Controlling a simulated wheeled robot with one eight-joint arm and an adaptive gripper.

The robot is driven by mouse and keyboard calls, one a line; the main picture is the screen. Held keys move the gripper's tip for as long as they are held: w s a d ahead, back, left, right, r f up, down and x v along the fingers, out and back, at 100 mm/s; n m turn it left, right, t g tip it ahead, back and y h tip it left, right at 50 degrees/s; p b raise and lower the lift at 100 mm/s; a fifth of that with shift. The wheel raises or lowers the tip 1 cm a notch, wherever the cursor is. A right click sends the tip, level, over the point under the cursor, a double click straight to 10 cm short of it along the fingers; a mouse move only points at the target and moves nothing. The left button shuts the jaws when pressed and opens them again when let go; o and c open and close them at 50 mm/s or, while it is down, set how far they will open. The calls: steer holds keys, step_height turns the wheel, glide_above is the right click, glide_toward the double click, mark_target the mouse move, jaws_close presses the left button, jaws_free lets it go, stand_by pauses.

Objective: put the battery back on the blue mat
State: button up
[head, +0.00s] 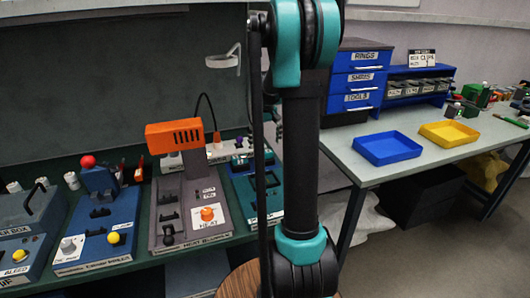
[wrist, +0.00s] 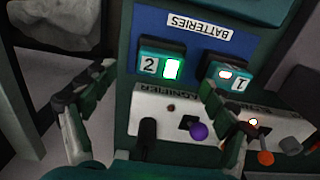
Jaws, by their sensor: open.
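In the wrist view a blue mat (wrist: 244,46) carries an upside-down BATTERIES label. I see nothing between the fingers being held.
A white panel (wrist: 165,103) with a purple knob (wrist: 198,131), an orange knob (wrist: 265,158) and a black lever lies below the batteries in the wrist view. In the head view, an orange-headed heat blower (head: 173,135) stands left; blue (head: 388,148) and yellow (head: 449,133) trays stand right.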

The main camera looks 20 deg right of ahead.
mark_target(265, 152)
step_height(265, 152, up, 6)
steer(key=shift+f, duration=0.1)
steer(key=shift+s, duration=0.1)
stand_by(0.5)
